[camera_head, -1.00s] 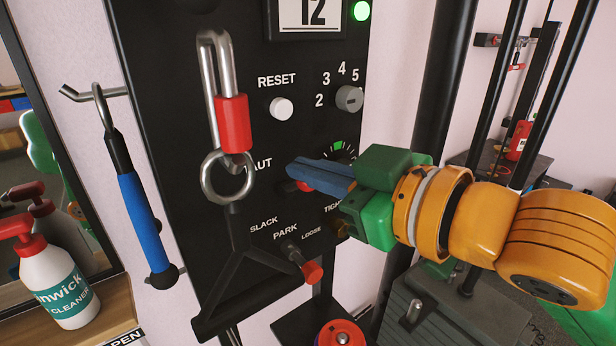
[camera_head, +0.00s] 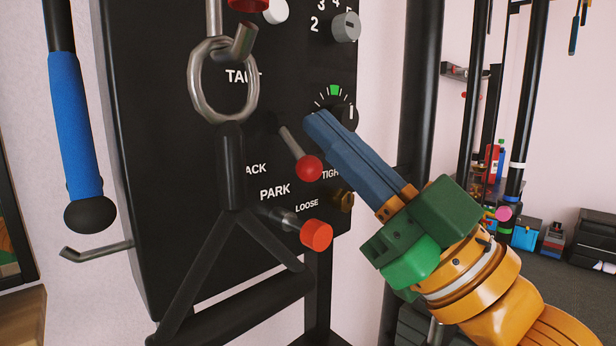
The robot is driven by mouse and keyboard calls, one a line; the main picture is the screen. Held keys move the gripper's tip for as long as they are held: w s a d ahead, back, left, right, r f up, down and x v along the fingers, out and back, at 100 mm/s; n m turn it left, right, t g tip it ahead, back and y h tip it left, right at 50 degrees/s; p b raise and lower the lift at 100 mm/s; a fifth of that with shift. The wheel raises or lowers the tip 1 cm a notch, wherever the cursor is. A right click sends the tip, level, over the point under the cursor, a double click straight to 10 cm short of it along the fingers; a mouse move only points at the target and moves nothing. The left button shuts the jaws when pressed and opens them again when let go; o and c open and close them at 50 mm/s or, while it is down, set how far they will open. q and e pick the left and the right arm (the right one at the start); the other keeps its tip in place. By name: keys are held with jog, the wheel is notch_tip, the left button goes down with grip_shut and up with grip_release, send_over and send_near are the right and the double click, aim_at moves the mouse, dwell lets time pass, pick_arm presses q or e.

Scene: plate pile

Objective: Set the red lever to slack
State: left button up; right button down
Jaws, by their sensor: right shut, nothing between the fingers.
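The red lever (camera_head: 308,168) is a grey stem with a red ball on the black panel. Its stem comes out between the TAUT label above and the SLACK label below, and the ball end slopes down and right. The S of SLACK is hidden behind a black bar. My right gripper (camera_head: 319,121) is shut and empty. Its blue fingers point up and left, with the tips just above and right of the red ball, in front of the panel near the small gauge. A small gap shows between fingers and ball. My left gripper is out of view.
A steel ring (camera_head: 223,118) with a black triangular handle (camera_head: 230,165) hangs before the panel, left of the lever. A red-ended pin (camera_head: 316,235) sticks out beside PARK below. A grey knob (camera_head: 346,27) is above. A blue-gripped bar (camera_head: 72,125) hangs at left.

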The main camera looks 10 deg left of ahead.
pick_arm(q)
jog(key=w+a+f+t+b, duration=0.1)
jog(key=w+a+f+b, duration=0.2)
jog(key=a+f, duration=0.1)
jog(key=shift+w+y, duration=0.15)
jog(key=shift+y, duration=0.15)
pick_arm(e)
jog(key=f+y, duration=0.2)
jog(key=f, duration=0.2)
jog(key=shift+w+a+n+y, duration=0.35)
jog(key=shift+a+n+y, duration=0.05)
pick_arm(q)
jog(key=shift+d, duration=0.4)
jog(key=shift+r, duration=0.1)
